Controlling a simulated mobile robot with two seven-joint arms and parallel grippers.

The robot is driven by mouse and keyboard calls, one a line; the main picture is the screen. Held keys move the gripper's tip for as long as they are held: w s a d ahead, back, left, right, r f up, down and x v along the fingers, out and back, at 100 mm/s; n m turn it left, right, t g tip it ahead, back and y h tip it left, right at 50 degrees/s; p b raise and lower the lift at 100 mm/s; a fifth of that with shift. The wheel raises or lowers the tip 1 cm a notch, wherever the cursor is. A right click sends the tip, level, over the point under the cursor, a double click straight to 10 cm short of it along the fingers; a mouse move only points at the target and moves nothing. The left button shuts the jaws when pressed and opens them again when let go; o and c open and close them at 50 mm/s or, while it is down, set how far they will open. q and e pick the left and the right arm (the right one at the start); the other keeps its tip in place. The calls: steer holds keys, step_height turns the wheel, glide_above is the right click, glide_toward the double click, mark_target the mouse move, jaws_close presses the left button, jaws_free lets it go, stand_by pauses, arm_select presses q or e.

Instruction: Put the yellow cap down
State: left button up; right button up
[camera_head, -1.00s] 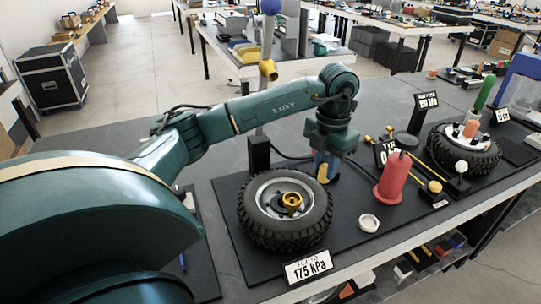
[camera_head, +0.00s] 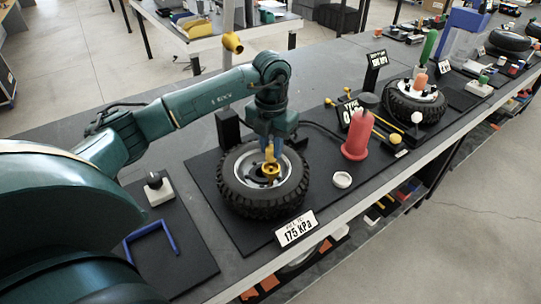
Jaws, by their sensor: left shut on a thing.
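My left gripper (camera_head: 272,150) comes down over the wheel (camera_head: 236,198) and is shut on a small yellow piece, which I take to be the yellow cap (camera_head: 270,152). The cap is just above or at the gold ring (camera_head: 271,170) in the middle of the wheel's hub; I cannot tell whether they touch. The gripper's fingers partly hide the cap and the far side of the hub. The wheel lies flat on a dark mat, behind a "175 kPa" sign (camera_head: 296,228). My right gripper is not in view.
A red cylinder with a dark top (camera_head: 355,141) and a white ring (camera_head: 342,180) are right of the wheel. A second wheel (camera_head: 416,105) lies farther right. A grey post with a yellow fitting (camera_head: 232,43) stands behind my arm. A blue bracket (camera_head: 150,238) lies at the left.

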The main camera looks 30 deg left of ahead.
mark_target(271, 147)
arm_select(q)
step_height(271, 147, down, 3)
steer(key=shift+f, duration=0.3)
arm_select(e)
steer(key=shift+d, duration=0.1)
arm_select(q)
steer(key=shift+f, duration=0.1)
steer(key=o, duration=0.5)
steer(key=shift+f, duration=0.1)
steer(key=o, duration=0.4)
steer(key=shift+o, duration=0.3)
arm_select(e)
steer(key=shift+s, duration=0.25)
arm_select(q)
steer(key=shift+r, duration=0.35)
step_height(271, 147, up, 12)
steer(key=shift+f+b, duration=0.1)
steer(key=shift+b, duration=0.2)
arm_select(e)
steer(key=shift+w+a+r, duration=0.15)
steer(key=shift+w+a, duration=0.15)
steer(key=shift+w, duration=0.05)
